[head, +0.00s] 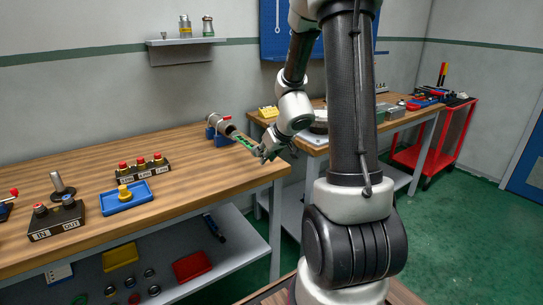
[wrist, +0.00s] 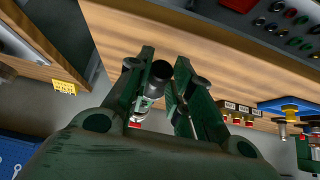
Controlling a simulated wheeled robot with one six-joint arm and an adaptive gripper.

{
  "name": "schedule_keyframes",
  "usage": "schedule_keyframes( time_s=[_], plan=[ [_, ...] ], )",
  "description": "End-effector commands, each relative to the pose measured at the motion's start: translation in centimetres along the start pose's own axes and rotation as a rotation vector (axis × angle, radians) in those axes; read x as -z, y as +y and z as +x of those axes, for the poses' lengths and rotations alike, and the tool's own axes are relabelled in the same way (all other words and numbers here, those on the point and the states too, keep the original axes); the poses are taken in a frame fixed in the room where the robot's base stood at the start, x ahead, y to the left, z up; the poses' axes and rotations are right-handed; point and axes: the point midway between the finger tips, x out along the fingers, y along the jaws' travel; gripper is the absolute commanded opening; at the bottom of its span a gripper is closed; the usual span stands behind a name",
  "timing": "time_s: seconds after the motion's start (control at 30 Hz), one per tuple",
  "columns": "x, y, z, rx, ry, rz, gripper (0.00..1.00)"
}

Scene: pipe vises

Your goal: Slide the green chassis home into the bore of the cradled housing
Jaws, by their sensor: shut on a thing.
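The green chassis (head: 245,142) is a slim green strip in the head view, running from my gripper toward the housing. The housing (head: 217,121) is a grey cylinder lying in a blue cradle (head: 223,140) near the back right of the wooden bench. The chassis's far end is at the housing's mouth; I cannot tell whether it is inside the bore. My gripper (head: 264,153) is shut on the chassis's near end, over the bench's right edge. In the wrist view, a dark round end (wrist: 160,70) shows between the fingers of my gripper (wrist: 160,66), with a pale part below it.
A block with red buttons (head: 143,168), a blue tray (head: 126,198) and an IN/OUT block (head: 56,222) stand left on the bench (head: 190,200). Bare wood lies in front of the cradle. A second bench and a red cart (head: 432,140) stand to the right.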

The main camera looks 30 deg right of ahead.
Motion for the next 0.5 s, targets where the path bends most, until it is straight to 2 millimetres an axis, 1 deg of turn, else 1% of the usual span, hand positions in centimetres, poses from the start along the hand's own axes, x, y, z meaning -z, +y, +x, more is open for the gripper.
schedule_keyframes(
  time_s=[0.07, 0.37, 0.5],
  plan=[
    [-0.12, 0.38, -0.12, 0.002, -0.002, -0.001, 0.0],
    [-0.21, 0.37, -0.19, 0.003, -0.001, -0.002, 0.0],
    [0.42, 0.32, 0.3, 0.003, 0.0, -0.004, 0.0]
  ],
)
